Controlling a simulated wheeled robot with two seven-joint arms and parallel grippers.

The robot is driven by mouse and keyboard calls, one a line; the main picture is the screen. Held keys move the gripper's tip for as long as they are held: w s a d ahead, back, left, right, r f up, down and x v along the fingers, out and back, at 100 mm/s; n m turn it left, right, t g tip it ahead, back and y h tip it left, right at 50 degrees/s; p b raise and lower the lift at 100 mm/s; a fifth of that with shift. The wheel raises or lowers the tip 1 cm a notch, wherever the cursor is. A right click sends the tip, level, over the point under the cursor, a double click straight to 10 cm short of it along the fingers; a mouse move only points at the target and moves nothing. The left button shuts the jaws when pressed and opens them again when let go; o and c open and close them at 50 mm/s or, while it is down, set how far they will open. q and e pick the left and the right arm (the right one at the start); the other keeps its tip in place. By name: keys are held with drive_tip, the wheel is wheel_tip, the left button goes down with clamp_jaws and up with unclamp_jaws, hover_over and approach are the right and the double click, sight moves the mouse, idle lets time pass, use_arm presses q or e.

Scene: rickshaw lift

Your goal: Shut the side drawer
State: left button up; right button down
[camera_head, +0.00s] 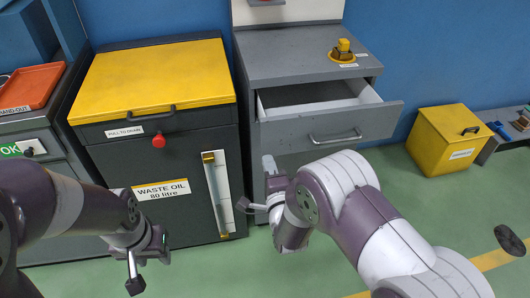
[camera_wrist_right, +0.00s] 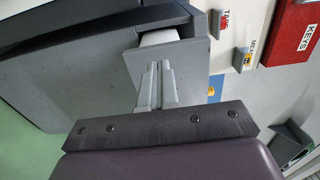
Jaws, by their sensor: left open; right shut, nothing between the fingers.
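The grey side drawer (camera_head: 335,125) stands pulled out from the grey cabinet (camera_head: 300,50), with its pale inside and bar handle (camera_head: 335,137) showing in the head view. My right gripper (camera_head: 268,165) is by the drawer's left end, in front of the cabinet. In the right wrist view its fingers (camera_wrist_right: 155,85) are shut and empty, with their tips at the grey drawer front (camera_wrist_right: 180,60). Whether they touch it I cannot tell. My left gripper (camera_head: 150,245) is open and empty, low in front of the waste-oil cabinet, its fingers hard to make out.
The waste-oil cabinet (camera_head: 155,75) with its yellow top stands left of the drawer cabinet. A yellow beacon (camera_head: 342,50) sits on the grey cabinet top. A yellow bin (camera_head: 443,140) stands to the right. A red key box (camera_wrist_right: 297,30) shows in the wrist view.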

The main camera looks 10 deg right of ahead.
sight(263, 144)
drive_tip(key=shift+w+a, duration=0.2)
drive_tip(key=shift+w, duration=2.4)
drive_tip(key=shift+b, duration=0.3)
drive_tip(key=w+b, duration=0.2)
drive_tip(key=w, duration=0.3)
drive_tip(key=w+b, duration=0.3)
drive_tip(key=w, duration=0.1)
drive_tip(key=w+a+b, duration=0.1)
drive_tip(key=w+b, duration=0.2)
drive_tip(key=w, duration=0.2)
drive_tip(key=shift+w+a+f, duration=0.1)
drive_tip(key=shift+w+f, duration=0.1)
drive_tip(key=shift+w, duration=0.1)
drive_tip(key=shift+w+b, duration=0.25)
drive_tip(key=shift+b, duration=0.05)
drive_tip(key=shift+r, duration=0.55)
